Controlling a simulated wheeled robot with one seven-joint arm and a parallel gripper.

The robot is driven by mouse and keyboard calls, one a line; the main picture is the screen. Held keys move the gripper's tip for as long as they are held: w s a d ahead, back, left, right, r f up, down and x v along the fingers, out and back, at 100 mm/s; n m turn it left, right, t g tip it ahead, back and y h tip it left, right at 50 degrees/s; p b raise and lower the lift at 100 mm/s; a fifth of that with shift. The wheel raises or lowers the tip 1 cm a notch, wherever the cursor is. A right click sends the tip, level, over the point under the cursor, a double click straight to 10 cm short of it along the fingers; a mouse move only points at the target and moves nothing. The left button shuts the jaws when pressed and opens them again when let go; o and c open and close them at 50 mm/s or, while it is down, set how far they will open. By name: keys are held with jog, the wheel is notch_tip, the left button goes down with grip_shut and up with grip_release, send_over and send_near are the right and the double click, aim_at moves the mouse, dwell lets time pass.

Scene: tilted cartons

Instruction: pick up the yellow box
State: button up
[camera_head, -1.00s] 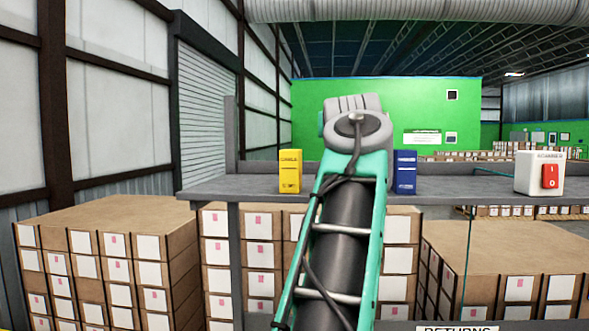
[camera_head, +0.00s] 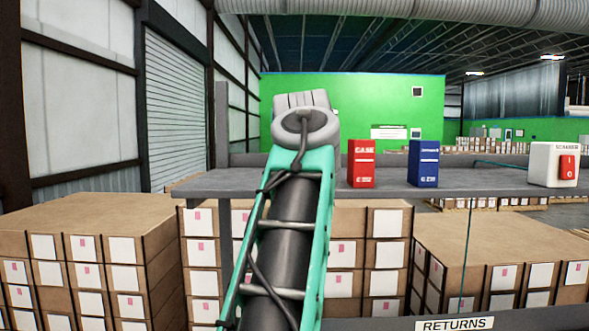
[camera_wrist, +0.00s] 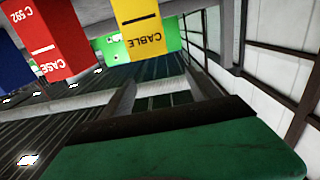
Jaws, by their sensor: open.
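The yellow box (camera_wrist: 145,28), marked CABLE, shows in the wrist view at the top middle, with its lettering upside down and its upper part in the picture cut off by the frame edge. In the head view it is out of sight, with my arm across that part of the shelf. My gripper (camera_wrist: 160,82) shows in the wrist view as two grey fingers on a dark bar. It is open and empty. The yellow box appears beyond the fingertips, roughly in line with the gap between them and apart from them.
A red box (camera_head: 361,165) and a blue box (camera_head: 423,164) stand upright on the grey shelf (camera_head: 480,182). The red box (camera_wrist: 52,40) is beside the yellow one in the wrist view. A white scanner (camera_head: 540,165) stands farther right. Stacked cartons (camera_head: 100,225) fill the space below.

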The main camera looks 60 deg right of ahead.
jog(key=f+b, duration=0.2)
jog(key=f, duration=0.1)
jog(key=f+b, duration=0.2)
jog(key=b, duration=0.1)
jog(key=f+b, duration=0.3)
jog(key=shift+s+d+f, duration=0.1)
jog(key=shift+s+f, duration=0.2)
jog(key=p+x, duration=0.1)
jog(key=x, duration=0.1)
jog(key=p+x, duration=0.2)
jog(key=x, duration=0.1)
jog(key=p+x, duration=0.1)
jog(key=x, duration=0.1)
jog(key=shift+w+d+r, duration=0.2)
jog(key=shift+d+r, duration=0.15)
jog(key=shift+d+f, duration=0.1)
jog(key=shift+a, duration=0.2)
jog(key=shift+c, duration=0.3)
grip_shut()
